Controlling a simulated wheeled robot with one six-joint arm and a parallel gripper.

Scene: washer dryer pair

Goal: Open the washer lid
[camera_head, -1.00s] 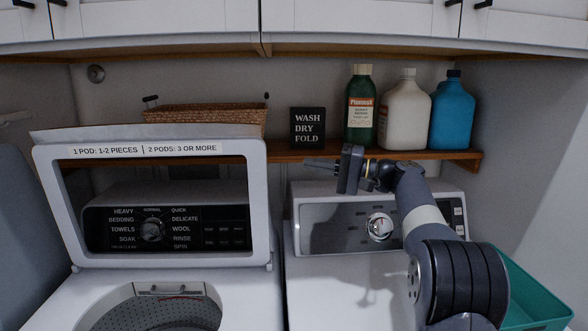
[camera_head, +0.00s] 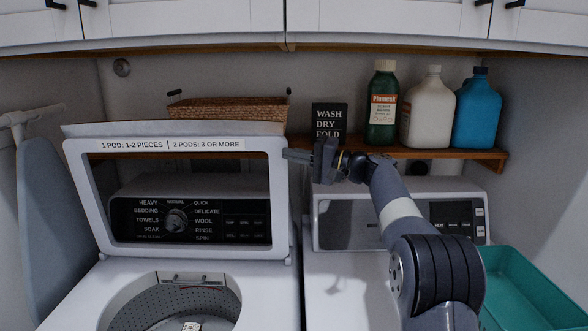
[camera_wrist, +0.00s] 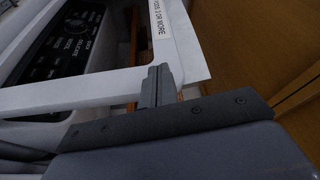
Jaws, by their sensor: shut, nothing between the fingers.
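The washer lid (camera_head: 277,205) stands raised and upright at the left in the head view, a white frame around a see-through window with a label strip on top. Below it the washer (camera_head: 262,287) shows its open round tub. My gripper (camera_head: 286,155) is shut and empty, its fingertips at the lid's upper right edge. In the wrist view the gripper fingers (camera_wrist: 157,82) are together, close beside the lid frame (camera_wrist: 90,92). I cannot tell whether they touch it.
The dryer (camera_head: 345,285) stands right of the washer, with a teal bin (camera_head: 535,290) beside it. A wooden shelf (camera_head: 490,155) behind holds a basket (camera_head: 228,109), a sign (camera_head: 329,119) and bottles (camera_head: 382,105). An ironing board (camera_head: 50,220) leans at the left.

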